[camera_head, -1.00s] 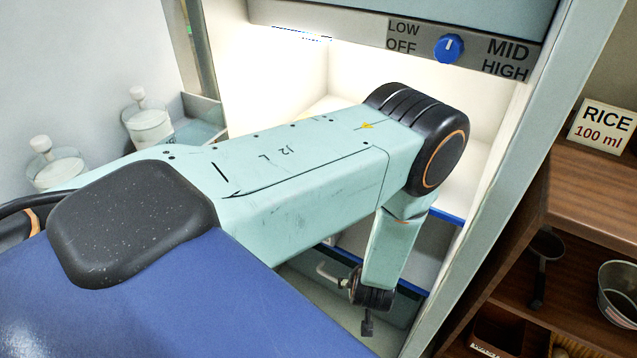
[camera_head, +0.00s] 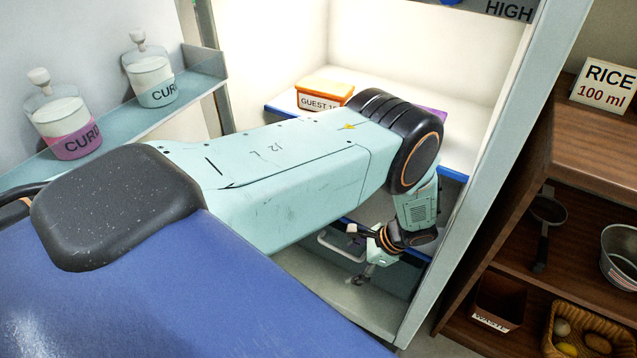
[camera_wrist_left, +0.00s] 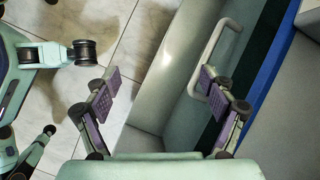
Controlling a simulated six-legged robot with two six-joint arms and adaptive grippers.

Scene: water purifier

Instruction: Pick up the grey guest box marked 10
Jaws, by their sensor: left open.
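No grey box marked 10 can be made out. A box with an orange lid (camera_head: 325,92) and a label starting "GUEST 1" stands on the lit shelf; my arm hides the label's end. A purple thing (camera_head: 434,114) shows behind my arm. My left gripper (camera_head: 362,275) hangs low in front of the cabinet. In the left wrist view my left gripper (camera_wrist_left: 160,82) is open and empty. A pale bar handle (camera_wrist_left: 192,88) is close to its right finger; contact cannot be told. The handle also shows in the head view (camera_head: 338,250). My right gripper is out of view.
A ledge (camera_head: 205,82) with jars labelled "CURD" (camera_head: 68,125) is at the left. At the right, a wooden shelf unit (camera_head: 560,165) holds a "RICE 100 ml" sign (camera_head: 605,87), a pan, a metal bucket and a basket (camera_head: 590,335).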

